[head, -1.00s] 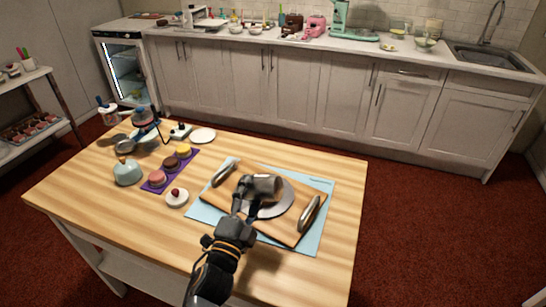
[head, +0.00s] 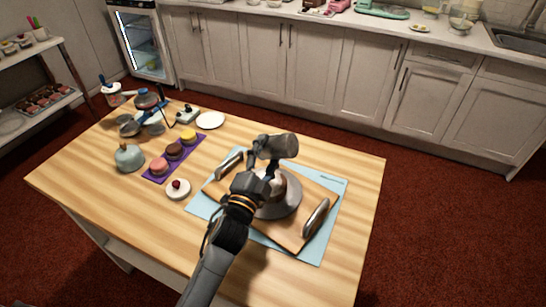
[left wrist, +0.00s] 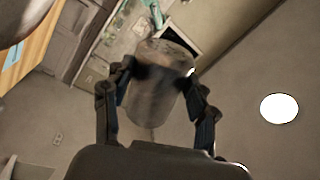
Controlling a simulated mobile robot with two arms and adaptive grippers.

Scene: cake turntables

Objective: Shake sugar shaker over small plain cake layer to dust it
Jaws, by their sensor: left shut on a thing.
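A grey metal sugar shaker (head: 281,146) is held in my left gripper (head: 262,152), tipped on its side above the turntable. In the left wrist view the shaker (left wrist: 158,95) sits between both fingers of the gripper (left wrist: 166,88). Below it, a grey turntable (head: 287,207) stands on a wooden board with metal handles. A small cake layer (head: 290,186) shows partly on the turntable, mostly hidden by my gripper and arm. Whether sugar lies on it cannot be told. My right gripper is not in view.
The board (head: 312,190) lies on a light blue mat (head: 309,249). To the left are a small topped cake (head: 178,190), a purple mat with macarons (head: 150,176), a teal pot (head: 129,158) and a white plate (head: 210,120). The table's front right is clear.

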